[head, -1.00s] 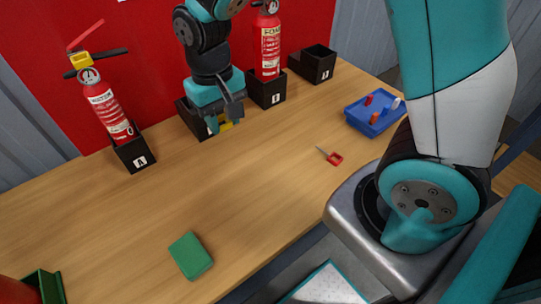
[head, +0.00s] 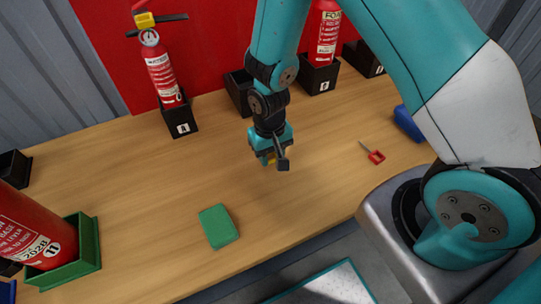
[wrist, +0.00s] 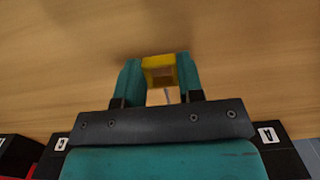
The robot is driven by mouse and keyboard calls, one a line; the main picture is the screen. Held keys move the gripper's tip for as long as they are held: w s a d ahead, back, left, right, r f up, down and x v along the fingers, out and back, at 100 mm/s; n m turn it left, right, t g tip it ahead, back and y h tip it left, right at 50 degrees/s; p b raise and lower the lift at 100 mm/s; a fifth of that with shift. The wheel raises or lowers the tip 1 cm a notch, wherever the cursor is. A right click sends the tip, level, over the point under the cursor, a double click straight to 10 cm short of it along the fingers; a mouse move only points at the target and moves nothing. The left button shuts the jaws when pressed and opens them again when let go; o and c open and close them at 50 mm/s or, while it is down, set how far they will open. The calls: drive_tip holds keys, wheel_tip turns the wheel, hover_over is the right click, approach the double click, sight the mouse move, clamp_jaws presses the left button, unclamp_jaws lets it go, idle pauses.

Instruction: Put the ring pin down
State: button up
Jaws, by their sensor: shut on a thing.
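My gripper (head: 274,158) is over the bare middle of the wooden table (head: 150,225), pointing down. It is shut on the ring pin, a yellow piece (wrist: 158,62) with a thin grey shank, seen between the fingertips in the wrist view. In the head view the fingers hide most of the pin. The pin seems to be held above the wood; the exact gap is hard to tell. A green block (head: 219,226) lies on the table in front and to the left of my gripper.
Extinguisher A (head: 161,68) and the FOAM extinguisher (head: 325,35) stand in black holders at the back. A red extinguisher in a green holder (head: 88,255) is front left. A small red-handled piece (head: 376,157) and a blue tray (head: 407,122) are right.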

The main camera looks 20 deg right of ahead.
drive_tip(key=shift+f, duration=0.45)
drive_tip(key=shift+f, duration=0.1)
drive_tip(key=o, duration=1)
